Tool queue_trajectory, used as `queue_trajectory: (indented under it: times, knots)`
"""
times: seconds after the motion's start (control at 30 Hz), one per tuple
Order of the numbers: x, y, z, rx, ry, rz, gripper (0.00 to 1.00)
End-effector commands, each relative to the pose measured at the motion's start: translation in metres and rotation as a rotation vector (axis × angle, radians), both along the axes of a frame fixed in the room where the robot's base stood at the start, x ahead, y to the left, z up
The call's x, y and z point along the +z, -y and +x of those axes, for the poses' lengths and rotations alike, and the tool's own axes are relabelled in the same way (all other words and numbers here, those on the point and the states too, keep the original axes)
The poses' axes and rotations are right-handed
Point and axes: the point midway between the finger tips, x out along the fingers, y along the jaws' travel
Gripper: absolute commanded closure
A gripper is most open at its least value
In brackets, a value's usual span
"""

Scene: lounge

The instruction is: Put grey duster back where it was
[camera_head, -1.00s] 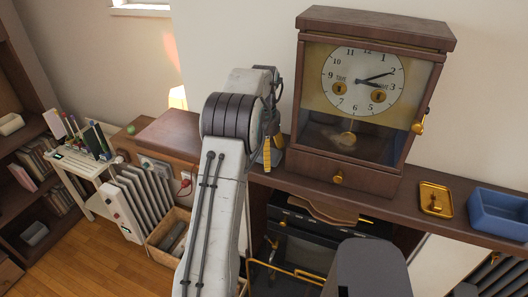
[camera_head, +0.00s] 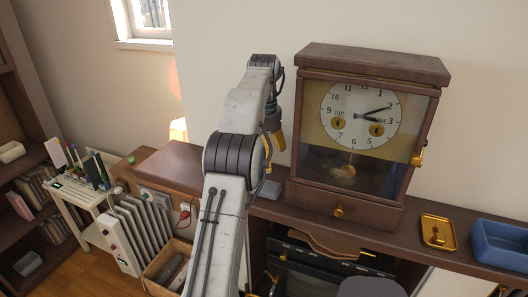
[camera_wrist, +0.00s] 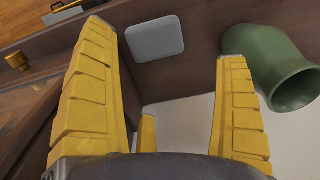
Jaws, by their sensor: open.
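A light grey, rounded flat block, which looks like the grey duster (camera_wrist: 155,39), lies on the brown shelf top in the wrist view. In the head view the grey duster (camera_head: 270,189) shows partly behind my arm, just left of the clock. My gripper (camera_head: 276,142) hangs above it, apart from it, with its yellow fingers pointing down.
A wooden pendulum clock (camera_head: 316,170) stands close right of the duster. A green tube-shaped thing (camera_wrist: 292,75) stands near the duster in the wrist view. A brass tray (camera_head: 438,231) and a blue bin (camera_head: 500,238) are further right on the shelf (camera_head: 409,224).

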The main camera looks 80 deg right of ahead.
Motion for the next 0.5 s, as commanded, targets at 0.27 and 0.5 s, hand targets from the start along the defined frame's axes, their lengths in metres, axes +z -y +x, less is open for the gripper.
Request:
queue_trajectory:
  times: [0.27,0.5]
  knots:
    - [0.0092,-0.0004,0.0000,0.000,0.000,0.000,0.08]
    - [0.0109,-0.0007,-0.0001,0.000,0.000,0.000,0.08]
